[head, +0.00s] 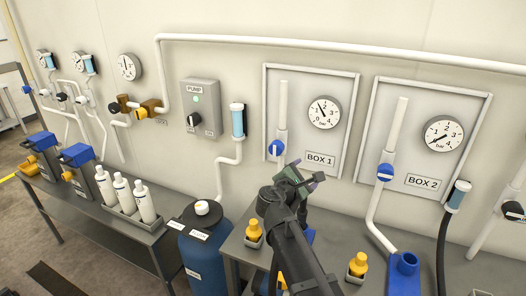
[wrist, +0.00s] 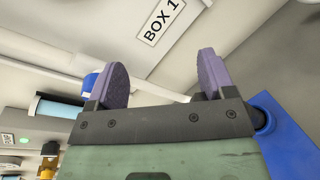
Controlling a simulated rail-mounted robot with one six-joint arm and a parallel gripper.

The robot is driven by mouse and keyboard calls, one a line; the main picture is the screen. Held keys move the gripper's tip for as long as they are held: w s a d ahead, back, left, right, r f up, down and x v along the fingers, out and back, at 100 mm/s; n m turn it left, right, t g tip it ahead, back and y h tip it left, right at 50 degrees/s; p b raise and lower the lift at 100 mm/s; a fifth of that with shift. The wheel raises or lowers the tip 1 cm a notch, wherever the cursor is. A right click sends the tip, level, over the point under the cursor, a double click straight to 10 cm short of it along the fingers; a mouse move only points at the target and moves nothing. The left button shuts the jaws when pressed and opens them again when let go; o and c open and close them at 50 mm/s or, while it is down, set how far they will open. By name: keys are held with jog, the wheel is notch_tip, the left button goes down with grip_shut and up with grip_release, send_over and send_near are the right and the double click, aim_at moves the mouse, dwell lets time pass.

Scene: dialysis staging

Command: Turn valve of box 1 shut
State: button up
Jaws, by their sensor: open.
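The box 1 valve (head: 276,148) is a round blue knob with a pale mark on the white pipe at the left of the box 1 panel (head: 345,90). Its exact turn angle is too small to tell. The BOX 1 label (head: 320,160) is right of it and also shows at the top of the wrist view (wrist: 161,20). My gripper (head: 308,170) is open and empty, below and right of the valve, apart from it. In the wrist view my purple fingers (wrist: 165,78) are spread; a blue part (wrist: 90,83), probably this valve, is partly hidden behind the left finger.
The box 1 gauge (head: 324,112) is above the label. The box 2 valve (head: 385,172) and its panel are to the right. A blue tank (head: 205,255) and yellow-capped bottles (head: 357,264) are below. A light-blue cylinder (head: 238,120) is left of box 1.

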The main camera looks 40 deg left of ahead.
aim_at(275, 150)
jog(key=s+a+r+n+y, duration=0.2)
jog(key=s+a+n+y, duration=0.25)
jog(key=s+a, duration=0.45)
jog(key=shift+n+t+h, duration=0.25)
jog(key=shift+t+h, duration=0.1)
jog(key=shift+t, duration=0.05)
jog(key=x, duration=1.2)
jog(key=shift+w+a+r, duration=0.15)
jog(key=shift+w, duration=0.2)
jog(key=c, duration=0.9)
